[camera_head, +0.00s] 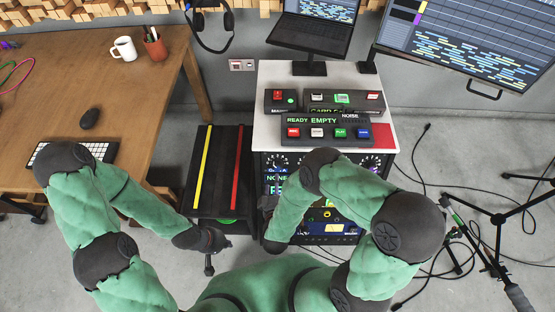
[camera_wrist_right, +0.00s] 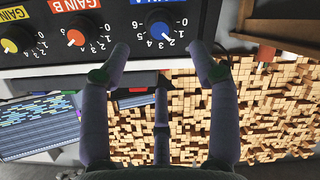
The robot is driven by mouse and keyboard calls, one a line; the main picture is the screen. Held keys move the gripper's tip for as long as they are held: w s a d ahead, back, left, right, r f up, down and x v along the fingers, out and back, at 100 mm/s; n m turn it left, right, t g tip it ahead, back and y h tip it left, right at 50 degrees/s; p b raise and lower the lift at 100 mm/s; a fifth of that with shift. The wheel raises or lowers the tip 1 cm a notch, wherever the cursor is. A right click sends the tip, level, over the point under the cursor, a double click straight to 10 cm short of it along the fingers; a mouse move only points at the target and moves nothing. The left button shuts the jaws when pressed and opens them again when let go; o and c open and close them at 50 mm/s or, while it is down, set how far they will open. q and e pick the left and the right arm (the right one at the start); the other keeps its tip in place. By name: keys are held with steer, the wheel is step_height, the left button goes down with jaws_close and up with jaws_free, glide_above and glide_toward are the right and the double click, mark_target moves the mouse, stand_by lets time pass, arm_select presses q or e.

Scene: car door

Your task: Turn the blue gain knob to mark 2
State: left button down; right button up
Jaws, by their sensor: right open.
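The blue gain knob (camera_wrist_right: 160,27) shows at the top middle of the right wrist view, upside down, under a blue label, with a numbered scale around it. Its exact pointer setting is hard to read. My right gripper (camera_wrist_right: 158,50) is open and empty, its two fingers on either side of the knob's lower edge in the picture; contact cannot be told. In the head view my right arm hides this gripper and the knob. My left gripper (camera_head: 210,256) hangs low beside the rack, away from the knob; its jaws are too small to read.
A red knob (camera_wrist_right: 76,37) and a yellow knob (camera_wrist_right: 16,40) sit left of the blue one on the panel. Button boxes (camera_head: 325,131) stand on the rack top. A wooden table (camera_head: 60,105) is at left. Cables and a tripod (camera_head: 497,218) are at right.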

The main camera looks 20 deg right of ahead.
mark_target(277, 169)
steer(key=b+x, duration=0.3)
steer(key=x, duration=0.7)
steer(key=shift+d+b, duration=0.1)
steer(key=shift+b, duration=0.3)
steer(key=c, duration=1.1)
